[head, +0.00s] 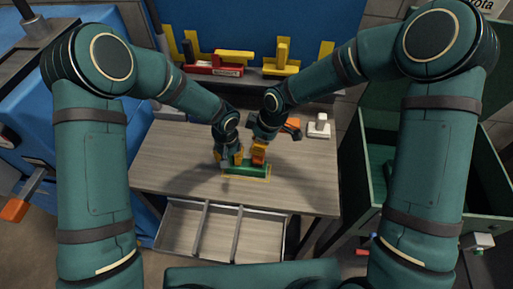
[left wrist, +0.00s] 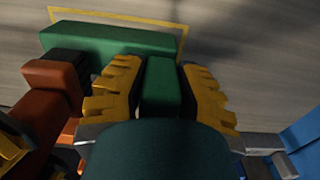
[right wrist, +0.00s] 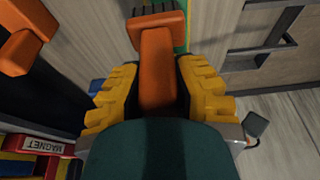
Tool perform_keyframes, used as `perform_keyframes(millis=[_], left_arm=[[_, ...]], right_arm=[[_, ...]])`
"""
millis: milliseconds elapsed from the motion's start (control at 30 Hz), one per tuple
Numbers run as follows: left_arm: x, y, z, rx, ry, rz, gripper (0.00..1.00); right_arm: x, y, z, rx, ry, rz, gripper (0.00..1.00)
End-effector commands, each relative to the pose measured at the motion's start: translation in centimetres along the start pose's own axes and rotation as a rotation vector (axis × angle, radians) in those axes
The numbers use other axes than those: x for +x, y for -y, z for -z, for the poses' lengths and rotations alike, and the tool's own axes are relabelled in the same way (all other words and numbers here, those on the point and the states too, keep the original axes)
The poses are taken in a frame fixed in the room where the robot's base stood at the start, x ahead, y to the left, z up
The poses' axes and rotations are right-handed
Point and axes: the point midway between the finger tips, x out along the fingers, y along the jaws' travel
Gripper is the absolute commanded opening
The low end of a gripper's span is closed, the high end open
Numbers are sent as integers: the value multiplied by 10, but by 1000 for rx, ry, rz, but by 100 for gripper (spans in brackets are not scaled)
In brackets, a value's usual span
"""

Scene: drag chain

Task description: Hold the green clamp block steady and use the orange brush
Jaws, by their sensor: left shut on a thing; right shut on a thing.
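The green clamp block (head: 246,169) lies inside a yellow outline on the table. It also shows in the left wrist view (left wrist: 110,38). My left gripper (head: 222,156) is shut on its upright green part (left wrist: 160,85), with yellow fingers on both sides. My right gripper (head: 259,146) is shut on the orange brush (right wrist: 157,70). The brush's dark bristles (right wrist: 158,8) are at the green block, close beside my left gripper. Whether the bristles press on the block is hard to tell.
A white block-like stand (head: 319,127) and an orange piece (head: 293,122) are at the table's back right. An open drawer (head: 225,230) with dividers is below the front edge. The wooden tabletop (head: 170,150) is clear at left. Red and yellow holders (head: 215,66) line the back.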

Motion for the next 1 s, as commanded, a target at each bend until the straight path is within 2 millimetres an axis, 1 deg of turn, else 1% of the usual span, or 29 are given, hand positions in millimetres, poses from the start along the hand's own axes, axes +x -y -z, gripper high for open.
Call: perform_keyframes(millis=[67, 133, 600, 700, 1000], left_arm=[[2, 0, -1, 0, 3, 1, 0], [2, 0, -1, 0, 3, 1, 0], [2, 0, -1, 0, 3, 1, 0], [2, 0, -1, 0, 3, 1, 0], [2, 0, -1, 0, 3, 1, 0]], right_arm=[[0, -8, -1, 3, -1, -1, 0], [0, 2, 0, -2, 1, 2, 0], [0, 44, -1, -1, 1, 0, 0], [1, 31, 0, 3, -1, -1, 0], [0, 4, 0, 2, -1, -1, 0]])
